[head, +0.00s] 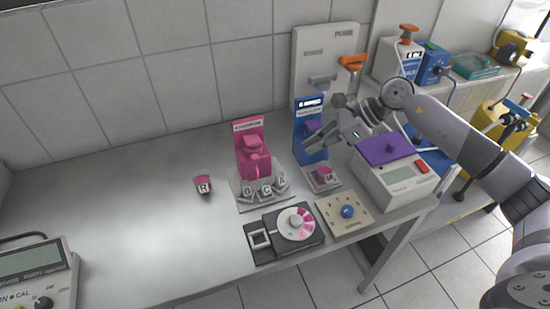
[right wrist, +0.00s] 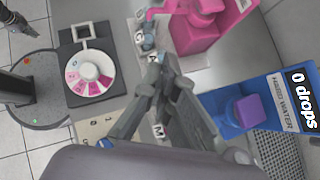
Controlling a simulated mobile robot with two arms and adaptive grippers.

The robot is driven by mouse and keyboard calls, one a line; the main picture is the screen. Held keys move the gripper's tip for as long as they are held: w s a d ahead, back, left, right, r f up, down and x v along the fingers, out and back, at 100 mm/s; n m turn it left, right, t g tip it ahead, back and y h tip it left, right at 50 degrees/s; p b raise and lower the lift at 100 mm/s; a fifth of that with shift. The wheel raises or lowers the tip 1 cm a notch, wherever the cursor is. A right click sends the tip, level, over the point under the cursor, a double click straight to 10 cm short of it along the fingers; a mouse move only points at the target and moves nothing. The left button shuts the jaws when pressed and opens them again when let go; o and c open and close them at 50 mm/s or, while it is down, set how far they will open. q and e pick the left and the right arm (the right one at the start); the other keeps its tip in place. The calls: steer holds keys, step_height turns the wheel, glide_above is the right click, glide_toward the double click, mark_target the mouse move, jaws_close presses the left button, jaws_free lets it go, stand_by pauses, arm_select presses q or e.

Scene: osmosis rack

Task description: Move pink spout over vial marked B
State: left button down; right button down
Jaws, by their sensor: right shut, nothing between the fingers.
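The pink dispenser (head: 250,140) stands on a grey base plate near the middle of the table in the head view. Its pink spout (head: 258,167) points forward over the row of vials, nearest the middle one. The vials marked B (head: 248,191), C (head: 265,190) and A (head: 282,184) stand in front of it. The pink dispenser (right wrist: 205,22) also shows in the right wrist view, its vials partly hidden by my fingers. My right gripper (head: 336,131) is shut and empty, in front of the blue dispenser and right of the pink one. My left gripper is not in view.
The blue water dispenser (head: 309,140) stands right of the pink one, with a pink-topped cup (head: 323,175) before it. A purple-lidded device (head: 395,175) is at right. A dial unit (head: 285,232) and a blue-knobbed board (head: 344,212) lie in front.

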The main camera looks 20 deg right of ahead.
mark_target(254, 157)
steer(key=w+a+f+p, duration=0.4)
steer(key=a+f+p, duration=0.1)
steer(key=a, duration=0.4)
steer(key=shift+a+f, duration=0.25)
steer(key=shift+f, duration=0.3)
steer(key=shift+w, duration=0.1)
